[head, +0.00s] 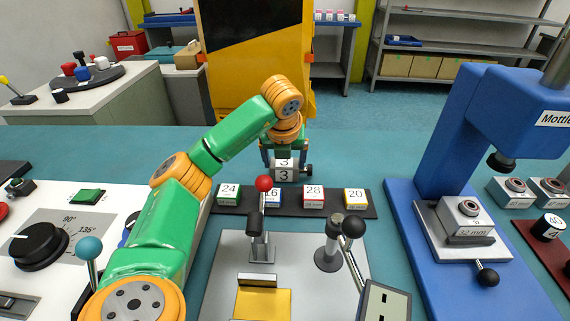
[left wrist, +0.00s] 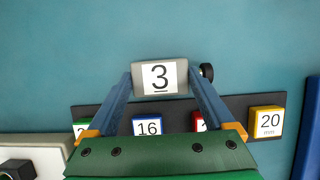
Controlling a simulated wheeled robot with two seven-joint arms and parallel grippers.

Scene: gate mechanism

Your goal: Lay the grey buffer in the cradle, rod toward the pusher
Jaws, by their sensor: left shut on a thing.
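The grey buffer (head: 287,174) is a short grey cylinder with a white label reading 3. A short rod with a black end (head: 308,170) sticks out of its right side. My left gripper (head: 284,160) is shut on the buffer, one finger at each end, and holds it above the back edge of the dark block rack. The buffer also shows in the left wrist view (left wrist: 160,78), lying crosswise between the fingers with its black rod end to the right. I cannot clearly tell the cradle or the pusher apart among the fittings on the grey plate (head: 220,270).
The dark rack (head: 335,205) holds numbered blocks. A blue press (head: 440,165) stands right; a dial panel (head: 60,245) lies left. The table behind the rack is clear.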

